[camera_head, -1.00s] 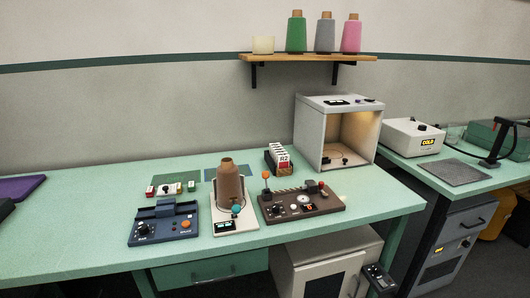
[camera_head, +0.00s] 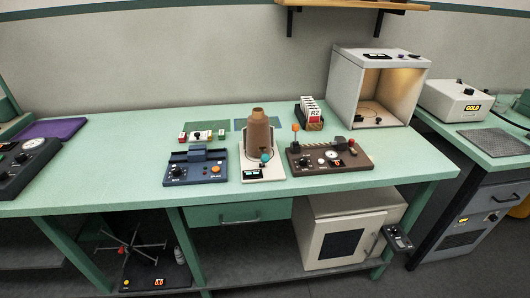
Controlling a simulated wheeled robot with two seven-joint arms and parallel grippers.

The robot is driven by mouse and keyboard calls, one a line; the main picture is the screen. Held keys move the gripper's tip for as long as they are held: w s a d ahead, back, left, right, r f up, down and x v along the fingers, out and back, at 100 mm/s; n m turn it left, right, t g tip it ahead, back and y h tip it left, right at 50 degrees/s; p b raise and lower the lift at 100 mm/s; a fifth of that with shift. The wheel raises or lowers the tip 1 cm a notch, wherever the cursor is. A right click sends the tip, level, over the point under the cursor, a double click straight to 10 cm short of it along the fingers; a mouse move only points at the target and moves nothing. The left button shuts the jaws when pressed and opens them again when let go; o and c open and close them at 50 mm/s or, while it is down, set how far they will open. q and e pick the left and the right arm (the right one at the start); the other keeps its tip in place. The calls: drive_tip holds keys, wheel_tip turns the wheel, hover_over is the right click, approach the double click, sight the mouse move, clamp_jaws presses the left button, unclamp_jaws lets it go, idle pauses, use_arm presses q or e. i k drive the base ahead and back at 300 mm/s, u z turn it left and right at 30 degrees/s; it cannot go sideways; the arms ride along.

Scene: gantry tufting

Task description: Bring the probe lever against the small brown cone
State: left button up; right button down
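A brown cone (camera_head: 258,133) stands upright on a white device (camera_head: 266,174) in the middle of the green bench. A teal ball knob (camera_head: 265,157) shows in front of the cone's lower part; I cannot tell whether it touches the cone. To the right, a dark brown device (camera_head: 330,164) has an upright lever with an orange knob (camera_head: 295,128) at its left end, plus a dial and a striped bar. I cannot tell which of these levers is the probe lever. Neither of my grippers is in view.
A blue device (camera_head: 196,168) sits left of the white one. A card rack (camera_head: 310,114) and a lit open-front box (camera_head: 376,88) stand behind to the right. The bench's left part (camera_head: 105,170) is mostly clear. A white cabinet (camera_head: 342,232) is underneath.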

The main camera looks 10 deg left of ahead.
sight(265, 158)
drive_tip(key=u, duration=1.1)
drive_tip(key=k, duration=0.65)
drive_tip(key=z, duration=1.05)
drive_tip(key=i, duration=0.5)
drive_tip(key=z, duration=0.05)
